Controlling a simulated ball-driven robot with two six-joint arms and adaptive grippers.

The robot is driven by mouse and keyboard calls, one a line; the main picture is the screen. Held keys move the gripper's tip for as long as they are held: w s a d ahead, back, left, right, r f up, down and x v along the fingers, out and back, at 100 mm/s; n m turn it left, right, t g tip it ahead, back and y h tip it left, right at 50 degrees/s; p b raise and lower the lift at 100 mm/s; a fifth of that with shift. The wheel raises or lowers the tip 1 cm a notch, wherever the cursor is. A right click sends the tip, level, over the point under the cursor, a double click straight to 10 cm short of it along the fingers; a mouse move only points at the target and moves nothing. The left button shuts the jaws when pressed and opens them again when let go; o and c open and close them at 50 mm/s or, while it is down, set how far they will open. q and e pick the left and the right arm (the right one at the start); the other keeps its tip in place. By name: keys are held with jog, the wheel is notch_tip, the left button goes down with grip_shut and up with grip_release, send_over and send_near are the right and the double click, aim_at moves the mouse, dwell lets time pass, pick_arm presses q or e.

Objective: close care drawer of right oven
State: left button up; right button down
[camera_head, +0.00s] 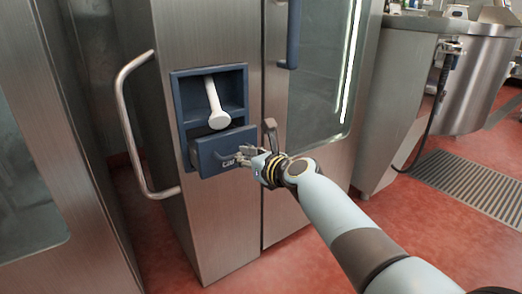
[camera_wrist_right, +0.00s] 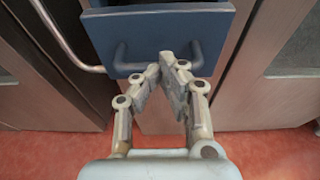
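The care drawer (camera_head: 223,149) is a dark blue box front low in the blue recess of the steel oven (camera_head: 215,228). It stands partly pulled out, its front standing proud of the oven face. My right gripper (camera_head: 238,158) is at the front of the drawer, by its handle. In the right wrist view the drawer front (camera_wrist_right: 160,28) is straight ahead with a blue bar handle (camera_wrist_right: 122,65). The gripper fingertips (camera_wrist_right: 161,68) meet in front of the middle of the handle and hide part of it. I cannot tell whether they touch it. My left gripper is out of view.
A white plunger-shaped piece (camera_head: 215,105) leans in the open recess above the drawer. A curved steel door handle (camera_head: 130,120) stands out at the left. A blue handle (camera_head: 293,35) is on the glass door at the right. Red floor (camera_head: 225,278) lies below.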

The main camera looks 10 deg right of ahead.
jog(key=s+d+r+t+p, duration=0.1)
jog(key=s+d+r, duration=0.2)
jog(key=s+r, duration=0.35)
jog(key=s+d+f+b, duration=0.2)
jog(key=s+b, duration=0.1)
jog(key=s, duration=0.3)
jog(key=s+d+f+b, duration=0.2)
jog(key=s, duration=0.3)
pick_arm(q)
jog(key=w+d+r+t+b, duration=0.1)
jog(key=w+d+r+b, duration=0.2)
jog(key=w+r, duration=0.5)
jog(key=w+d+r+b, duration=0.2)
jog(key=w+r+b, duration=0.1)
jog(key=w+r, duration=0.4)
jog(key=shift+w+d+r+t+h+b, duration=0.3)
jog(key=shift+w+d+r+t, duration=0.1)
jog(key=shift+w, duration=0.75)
pick_arm(e)
jog(key=x, duration=1.3)
jog(key=shift+a+f+g, duration=0.2)
jog(key=shift+f+g, duration=0.05)
jog(key=shift+g, duration=0.05)
jog(key=shift+w, duration=0.1)
